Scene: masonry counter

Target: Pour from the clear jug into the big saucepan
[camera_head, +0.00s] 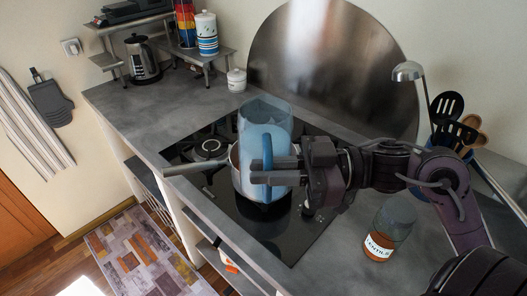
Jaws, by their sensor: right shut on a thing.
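The clear jug (264,113), tinted blue, is near the middle of the head view, over the hob. My right gripper (263,166) comes in from the right and is shut on the jug's blue handle. The jug looks close to upright. The big saucepan (237,182) stands on the hob behind and below the jug, with its long handle (193,168) pointing left. The jug and gripper cover much of the saucepan, so its inside is hidden. Whether the jug touches the rim is unclear. My left gripper is not in view.
A labelled jar (388,228) stands on the counter right of the hob (285,236), below my right arm. A large round metal panel (335,60) leans behind the hob. A kettle (142,60) is far left.

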